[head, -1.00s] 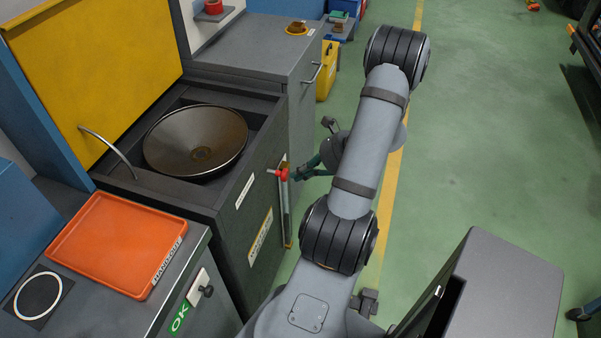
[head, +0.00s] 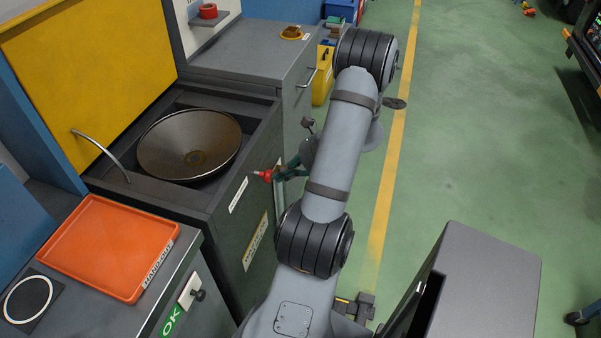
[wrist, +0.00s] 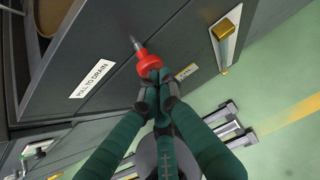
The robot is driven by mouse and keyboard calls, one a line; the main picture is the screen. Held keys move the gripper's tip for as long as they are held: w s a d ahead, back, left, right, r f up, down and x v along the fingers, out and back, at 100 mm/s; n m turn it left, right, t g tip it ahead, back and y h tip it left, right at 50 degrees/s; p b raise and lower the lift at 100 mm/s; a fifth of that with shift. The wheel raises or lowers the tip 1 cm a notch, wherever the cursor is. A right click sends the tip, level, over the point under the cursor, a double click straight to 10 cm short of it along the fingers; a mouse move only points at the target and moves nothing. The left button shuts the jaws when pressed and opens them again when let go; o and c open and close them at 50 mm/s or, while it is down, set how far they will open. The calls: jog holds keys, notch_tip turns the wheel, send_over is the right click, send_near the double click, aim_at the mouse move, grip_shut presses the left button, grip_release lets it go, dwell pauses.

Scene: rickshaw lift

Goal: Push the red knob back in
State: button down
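The red knob (wrist: 149,62) sits on a thin metal shaft that stands out from the dark cabinet front, beside the "PULL TO DRAIN" label (wrist: 92,78). In the head view the knob (head: 265,176) shows in front of the cabinet face, with a short length of shaft visible. My gripper (wrist: 156,76) has its green fingers closed together, their tips at the knob's outer end. They appear to touch the knob rather than wrap around it. The gripper also shows in the head view (head: 283,173), partly hidden behind my arm.
A metal bowl (head: 190,145) sits in the cabinet top, with a curved spout (head: 103,155) beside it. A brass-coloured handle (wrist: 228,28) is on the cabinet front. An orange tray (head: 108,247) lies on the nearer counter. The green floor at right is open beyond a grey box (head: 480,265).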

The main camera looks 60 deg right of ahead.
jog(key=s+f+p+v, duration=0.1)
jog(key=v, duration=1.1)
jog(key=shift+s+d+p, duration=0.2)
jog(key=shift+s+p, duration=0.2)
jog(key=shift+s, duration=0.3)
jog(key=shift+w+f, duration=0.1)
jog(key=shift+f, duration=0.1)
